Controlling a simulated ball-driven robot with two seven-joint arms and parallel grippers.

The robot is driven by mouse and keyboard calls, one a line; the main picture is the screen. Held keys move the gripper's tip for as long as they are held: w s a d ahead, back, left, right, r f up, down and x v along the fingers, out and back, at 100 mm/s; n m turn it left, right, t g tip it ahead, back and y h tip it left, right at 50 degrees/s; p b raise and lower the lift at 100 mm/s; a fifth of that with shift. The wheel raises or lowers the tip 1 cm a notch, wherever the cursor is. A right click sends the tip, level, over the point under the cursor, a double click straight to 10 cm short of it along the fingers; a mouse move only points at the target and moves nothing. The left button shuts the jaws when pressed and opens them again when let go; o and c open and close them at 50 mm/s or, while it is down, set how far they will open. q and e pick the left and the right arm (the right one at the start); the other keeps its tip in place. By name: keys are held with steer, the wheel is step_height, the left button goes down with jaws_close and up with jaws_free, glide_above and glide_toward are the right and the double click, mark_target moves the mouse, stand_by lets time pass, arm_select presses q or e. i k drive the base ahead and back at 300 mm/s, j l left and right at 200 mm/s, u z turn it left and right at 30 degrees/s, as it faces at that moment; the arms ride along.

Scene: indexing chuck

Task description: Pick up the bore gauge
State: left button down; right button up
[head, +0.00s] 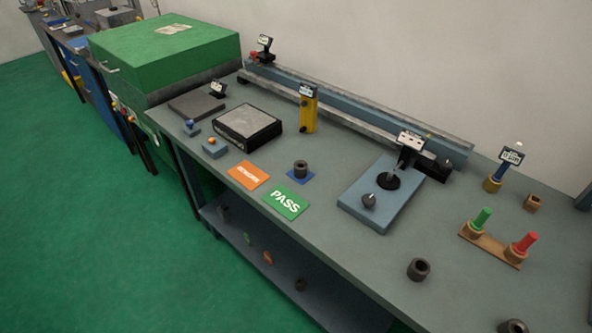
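What looks like the bore gauge has a blue handle (501,171) with a small digital display on top. It stands nearly upright at the right back of the bench, its lower end in or on a brass-coloured ring (492,184); I cannot tell which. Neither of my grippers is in view.
On the grey bench (330,250), a wooden stand (480,246) with green and red plugs is in front of the gauge. A small brown block (533,202) is right of it. A dark bushing (418,269) and a blue fixture (382,200) with a display stand to the left.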

mark_target(509, 157)
steer(key=z, duration=1.35)
steer(key=k+u, duration=0.2)
steer(key=i, duration=0.05)
